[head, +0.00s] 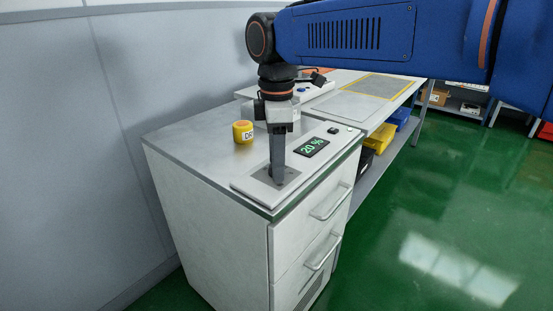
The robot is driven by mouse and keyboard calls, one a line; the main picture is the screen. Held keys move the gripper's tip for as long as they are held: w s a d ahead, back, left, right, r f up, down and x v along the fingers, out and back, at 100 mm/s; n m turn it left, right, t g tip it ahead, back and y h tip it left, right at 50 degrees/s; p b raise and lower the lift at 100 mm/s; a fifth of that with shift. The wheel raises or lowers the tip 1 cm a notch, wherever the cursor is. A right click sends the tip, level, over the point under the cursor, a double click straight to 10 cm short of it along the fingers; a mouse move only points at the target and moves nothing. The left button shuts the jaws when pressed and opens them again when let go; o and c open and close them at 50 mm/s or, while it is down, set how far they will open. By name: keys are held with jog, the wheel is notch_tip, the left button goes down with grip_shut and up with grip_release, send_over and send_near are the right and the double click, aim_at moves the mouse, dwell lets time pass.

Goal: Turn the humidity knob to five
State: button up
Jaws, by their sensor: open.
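My gripper (279,176) points straight down over the control panel (246,185) on top of the white cabinet. It is open, with its fingertips low at the panel's dark dial area. The humidity knob cannot be made out; my fingers cover that spot, and I cannot tell whether they touch it. The display (312,147) beside the gripper reads 20 % in green digits.
A yellow container (243,132) marked "DR" stands on the cabinet top, left of my gripper. Small buttons (334,130) sit beyond the display. A grey wall (75,130) is close on the left. A workbench (345,105) adjoins behind. Green floor is clear at right.

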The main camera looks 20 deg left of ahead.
jog(key=c, duration=1)
jog(key=shift+c, duration=0.2)
jog(key=shift+m, duration=0.3)
jog(key=m, duration=0.3)
jog(key=shift+m, duration=0.3)
jog(key=m, duration=0.9)
jog(key=shift+m, duration=2.3)
